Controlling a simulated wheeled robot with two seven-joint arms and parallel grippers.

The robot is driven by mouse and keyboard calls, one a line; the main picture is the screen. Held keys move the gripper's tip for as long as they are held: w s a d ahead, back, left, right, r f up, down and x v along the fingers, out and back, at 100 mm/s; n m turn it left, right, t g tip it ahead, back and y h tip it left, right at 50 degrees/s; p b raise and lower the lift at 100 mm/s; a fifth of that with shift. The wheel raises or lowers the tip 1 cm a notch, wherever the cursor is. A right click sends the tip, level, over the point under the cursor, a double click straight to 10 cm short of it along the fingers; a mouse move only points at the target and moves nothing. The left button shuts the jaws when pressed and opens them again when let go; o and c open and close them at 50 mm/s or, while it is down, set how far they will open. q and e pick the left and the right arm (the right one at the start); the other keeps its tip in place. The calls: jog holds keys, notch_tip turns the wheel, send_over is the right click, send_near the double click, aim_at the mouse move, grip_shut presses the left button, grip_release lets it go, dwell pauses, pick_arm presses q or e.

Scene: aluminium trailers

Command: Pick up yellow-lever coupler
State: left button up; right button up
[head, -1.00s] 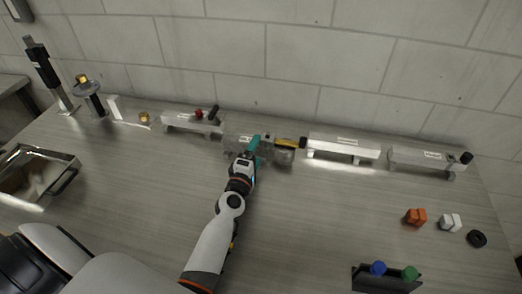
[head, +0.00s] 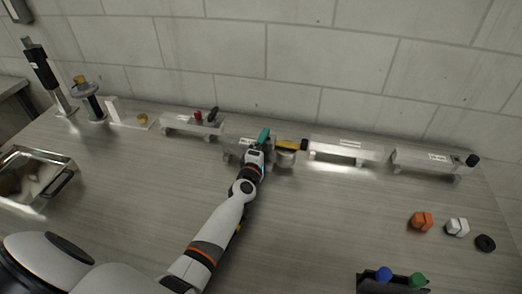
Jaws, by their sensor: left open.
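The yellow-lever coupler (head: 286,156) is a metallic cylinder with a yellow lever on top, at the back middle of the table in the head view. A black end shows at the lever's right. My left gripper (head: 263,137) is just left of the coupler, close beside it, with a teal finger showing. It is open; the gap between its fingers is mostly hidden, and I cannot tell whether it touches the coupler. My right gripper is not in view.
Metal trailers stand along the back, one (head: 192,125) at left, others (head: 346,151) (head: 425,161) at right. A metal tray (head: 62,186) is at left. Orange (head: 421,222) and white (head: 457,227) blocks, a black ring (head: 485,243) and a dark holder (head: 393,284) are at right.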

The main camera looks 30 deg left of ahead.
pick_arm(q)
jog(key=shift+c, duration=0.4)
jog(key=c, duration=1.2)
jog(key=shift+r, duration=0.25)
jog(key=shift+c, duration=0.2)
